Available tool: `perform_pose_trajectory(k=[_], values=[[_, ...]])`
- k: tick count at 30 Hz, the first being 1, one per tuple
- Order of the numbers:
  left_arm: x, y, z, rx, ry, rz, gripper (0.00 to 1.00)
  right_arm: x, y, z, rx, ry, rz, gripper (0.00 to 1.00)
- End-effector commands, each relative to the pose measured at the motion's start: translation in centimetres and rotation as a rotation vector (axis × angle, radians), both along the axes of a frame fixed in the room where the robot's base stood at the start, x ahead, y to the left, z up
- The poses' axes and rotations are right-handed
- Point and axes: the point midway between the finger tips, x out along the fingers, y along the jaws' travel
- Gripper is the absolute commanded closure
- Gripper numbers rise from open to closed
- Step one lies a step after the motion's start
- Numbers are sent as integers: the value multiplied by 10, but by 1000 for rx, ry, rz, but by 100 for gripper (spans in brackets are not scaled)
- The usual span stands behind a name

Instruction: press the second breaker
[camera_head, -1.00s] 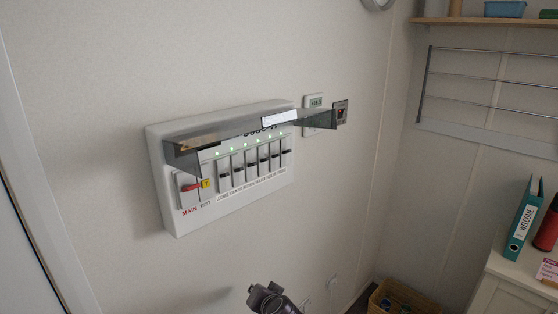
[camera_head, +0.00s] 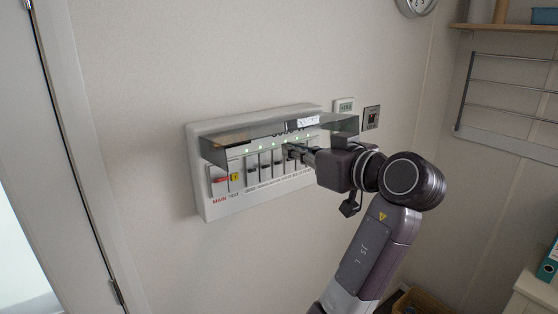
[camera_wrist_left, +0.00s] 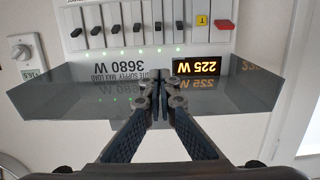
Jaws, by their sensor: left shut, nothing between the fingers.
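A white breaker panel (camera_head: 207,205) hangs on the wall. Its smoky clear cover (camera_head: 232,142) is raised. A row of dark-handled breakers sits beneath lit green lamps. The second breaker from the MAIN end (camera_head: 265,164) shows left of my gripper; it also shows in the left wrist view (camera_wrist_left: 158,22), where the panel is upside down. My left gripper (camera_head: 288,152) is shut and empty, in front of the row; it partly hides the breakers farther right. In the wrist view its fingertips (camera_wrist_left: 160,76) line up with the second breaker's column. I cannot tell any contact. My right gripper is not in view.
The red MAIN switch (camera_head: 220,180) and yellow TEST button (camera_head: 236,177) are at the panel's left end. The raised cover also spans the wrist view (camera_wrist_left: 50,95) around the fingers. A thermostat (camera_head: 344,105) and wall switch (camera_head: 371,117) are to the right.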

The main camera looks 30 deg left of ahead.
Motion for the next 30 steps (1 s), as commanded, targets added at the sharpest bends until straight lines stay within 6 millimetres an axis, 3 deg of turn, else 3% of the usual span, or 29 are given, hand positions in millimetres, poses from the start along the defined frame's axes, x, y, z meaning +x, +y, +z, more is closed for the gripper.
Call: perform_pose_trajectory(k=[7,11,23,30], values=[[2,3,0,2,3,-2,100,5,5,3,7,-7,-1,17],[7,15,0,3,5,0,100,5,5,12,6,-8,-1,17],[38,92,-10,5,8,2,100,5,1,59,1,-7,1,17],[34,79,-40,4,10,-4,100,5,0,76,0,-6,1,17]])
